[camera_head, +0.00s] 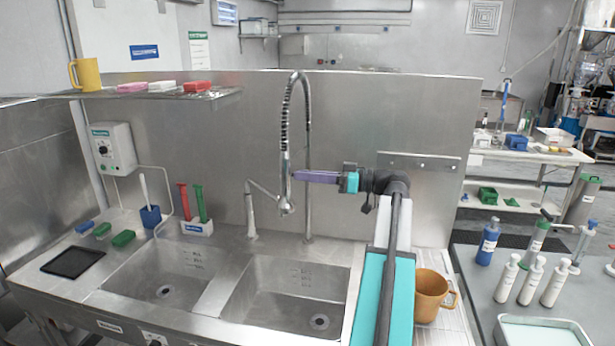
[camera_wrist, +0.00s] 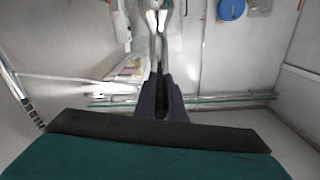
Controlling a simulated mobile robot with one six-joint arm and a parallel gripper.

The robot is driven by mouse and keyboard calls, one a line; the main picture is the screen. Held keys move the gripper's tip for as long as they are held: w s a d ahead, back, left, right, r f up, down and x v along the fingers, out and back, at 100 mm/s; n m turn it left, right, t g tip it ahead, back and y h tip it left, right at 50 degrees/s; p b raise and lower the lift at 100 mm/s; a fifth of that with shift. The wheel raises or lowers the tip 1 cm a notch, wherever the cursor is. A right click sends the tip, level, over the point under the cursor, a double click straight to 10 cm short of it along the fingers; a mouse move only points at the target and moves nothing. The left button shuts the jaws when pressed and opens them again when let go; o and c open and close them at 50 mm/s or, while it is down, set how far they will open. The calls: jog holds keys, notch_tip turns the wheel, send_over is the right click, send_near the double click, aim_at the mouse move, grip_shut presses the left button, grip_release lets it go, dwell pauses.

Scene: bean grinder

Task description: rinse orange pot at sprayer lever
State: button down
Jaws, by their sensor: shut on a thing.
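The orange pot (camera_head: 430,297), with a handle on its right, stands on the ribbed drainboard right of the sink basins, partly hidden by my arm. The sprayer (camera_head: 286,180) hangs from a coiled spring hose over the right basin, its head (camera_head: 286,206) pointing down. My gripper (camera_head: 294,176) reaches left from the arm, its purple fingers at the sprayer's lever side. It is shut on the sprayer lever, whose outline the fingers mostly hide. In the wrist view, the dark fingers (camera_wrist: 160,82) are close together with a shiny metal part (camera_wrist: 158,20) just beyond them.
The right basin (camera_head: 285,300) below the sprayer and the left basin (camera_head: 160,280) look empty. A faucet (camera_head: 250,215) stands behind them. Brushes in a holder (camera_head: 197,228) stand at the back left. Several bottles (camera_head: 508,280) stand on the right table.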

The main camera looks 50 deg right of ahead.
jog(key=shift+f+t+y+b, duration=0.3)
jog(key=shift+f+t+b, duration=0.15)
jog(key=shift+b, duration=1.95)
jog(key=shift+r+t+b, duration=0.1)
jog(key=shift+t+b, duration=0.25)
jog(key=shift+b, duration=0.4)
jog(key=c, duration=1.8)
grip_release()
jog(key=shift+d, duration=0.1)
jog(key=b+v, duration=0.4)
jog(key=v, duration=0.9)
jog(key=shift+s+d, duration=0.2)
jog(key=shift+s, duration=0.1)
